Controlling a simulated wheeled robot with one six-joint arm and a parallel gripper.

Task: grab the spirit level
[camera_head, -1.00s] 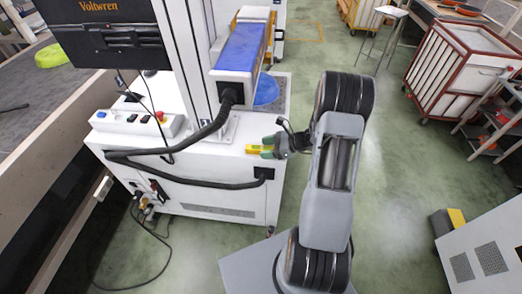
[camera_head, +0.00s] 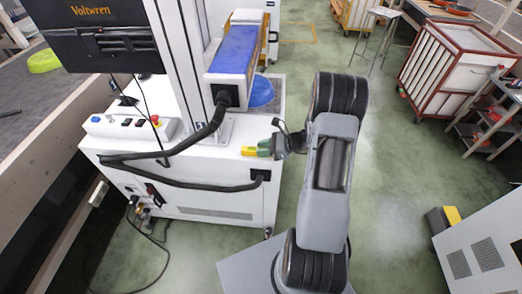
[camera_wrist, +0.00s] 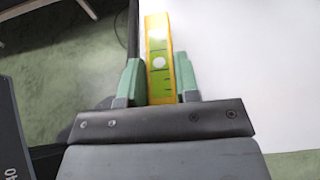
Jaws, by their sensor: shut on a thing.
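The spirit level is a small yellow block with a green face. In the head view the spirit level (camera_head: 250,151) is at the front edge of the white machine top (camera_head: 215,160), and my gripper (camera_head: 268,147) reaches it from the right. In the wrist view the spirit level (camera_wrist: 158,50) points away from me, between the two green fingers of my gripper (camera_wrist: 160,82). The fingers are shut on its near end. I cannot tell whether it still rests on the white top or is slightly raised.
A control box (camera_head: 128,127) and a black hose (camera_head: 190,140) lie to the left. A red-framed cart (camera_head: 440,65) stands at the right.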

